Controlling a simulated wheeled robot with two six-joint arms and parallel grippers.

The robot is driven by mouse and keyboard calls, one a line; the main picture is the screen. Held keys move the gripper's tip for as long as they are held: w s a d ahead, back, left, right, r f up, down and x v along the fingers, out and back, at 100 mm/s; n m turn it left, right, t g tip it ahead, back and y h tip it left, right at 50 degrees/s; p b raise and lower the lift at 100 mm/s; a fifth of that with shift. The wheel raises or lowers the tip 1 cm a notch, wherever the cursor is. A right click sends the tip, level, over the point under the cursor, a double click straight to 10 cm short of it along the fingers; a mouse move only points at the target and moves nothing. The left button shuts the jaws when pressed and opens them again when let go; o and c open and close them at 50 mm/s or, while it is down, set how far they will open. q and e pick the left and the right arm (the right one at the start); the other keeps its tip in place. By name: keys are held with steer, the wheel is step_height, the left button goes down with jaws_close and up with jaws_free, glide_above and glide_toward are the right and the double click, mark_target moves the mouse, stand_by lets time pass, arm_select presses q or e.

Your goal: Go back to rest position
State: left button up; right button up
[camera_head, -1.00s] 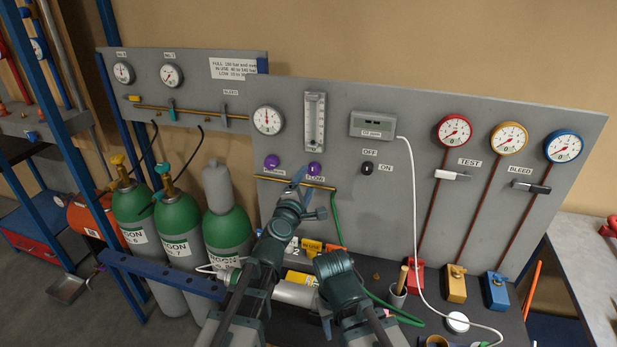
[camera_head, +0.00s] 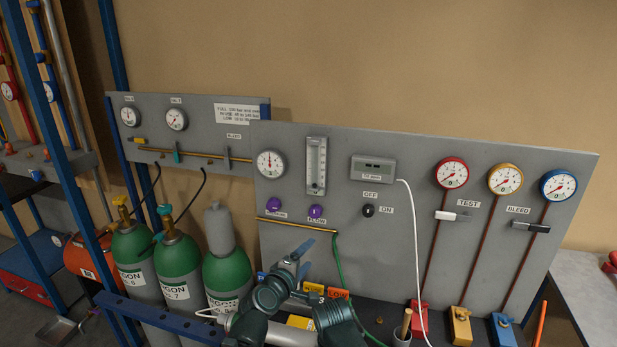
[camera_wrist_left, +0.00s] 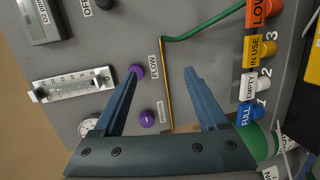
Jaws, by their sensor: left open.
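My left gripper (camera_head: 302,259) is in front of the lower part of the grey panel (camera_head: 400,260), below the two purple knobs. In the left wrist view the left gripper (camera_wrist_left: 162,85) has its blue fingers spread wide, with nothing between them but the panel and a thin brass pipe (camera_wrist_left: 166,90) behind. The purple FLOW knob (camera_head: 316,211) and the other purple knob (camera_head: 273,204) are apart from the fingers.
Green argon cylinders (camera_head: 180,265) stand at left behind a blue rail (camera_head: 150,310). A green hose (camera_head: 337,270) hangs near the left gripper. A white cable (camera_head: 413,230) runs down the panel. Coloured tags (camera_head: 325,291) lie just behind the gripper.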

arm_select(q)
steer(key=s+a+f+m+g, duration=0.1)
steer(key=s+f+m+g, duration=0.1)
steer(key=f, duration=0.1)
steer(key=s+a+f+m+g+y, duration=0.1)
steer(key=s+f+m+g, duration=0.1)
steer(key=f+m, duration=0.1)
steer(key=s+a+f+m+g, duration=0.1)
steer(key=f+m+g, duration=0.1)
steer(key=f, duration=0.3)
steer(key=shift+s+a+m+g, duration=0.15)
steer(key=shift+s+m+g, duration=0.25)
steer(key=shift+m, duration=0.2)
steer(key=s+a+f+m+g+y, duration=0.5)
steer(key=s+a+f+g+y, duration=0.15)
steer(key=s+a, duration=0.5)
steer(key=s+d+m+g, duration=0.1)
steer(key=s+d+m, duration=0.2)
steer(key=d, duration=0.7)
steer(key=shift+s+d, duration=0.3)
steer(key=shift+s, duration=0.85)
